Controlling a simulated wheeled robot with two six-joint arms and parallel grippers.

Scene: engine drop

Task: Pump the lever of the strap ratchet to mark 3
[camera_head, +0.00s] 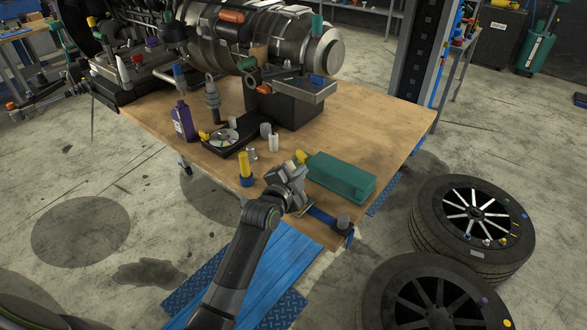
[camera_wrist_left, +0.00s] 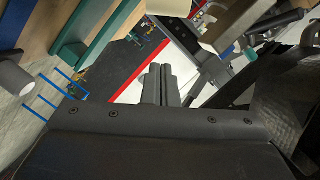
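My left gripper (camera_head: 290,183) is at the table's front edge, beside the teal box. In the left wrist view its two dark fingers (camera_wrist_left: 160,84) lie close together, with nothing visible between them. A blue strap (camera_head: 322,216) runs along the front edge of the table from beside the gripper to a grey cylinder (camera_head: 343,221). The gripper hides part of this area. I cannot make out the ratchet lever or its marks clearly. A yellow piece (camera_head: 301,157) shows just behind the gripper; I cannot tell what it belongs to. My right gripper is not in view.
A teal box (camera_head: 342,177) lies on the wooden table (camera_head: 375,125), right of the gripper. A yellow-and-blue upright object (camera_head: 245,168), purple bottle (camera_head: 183,122) and black tray (camera_head: 222,147) stand to the left. The engine (camera_head: 265,38) is behind. Wheels (camera_head: 475,215) lie on the floor at right.

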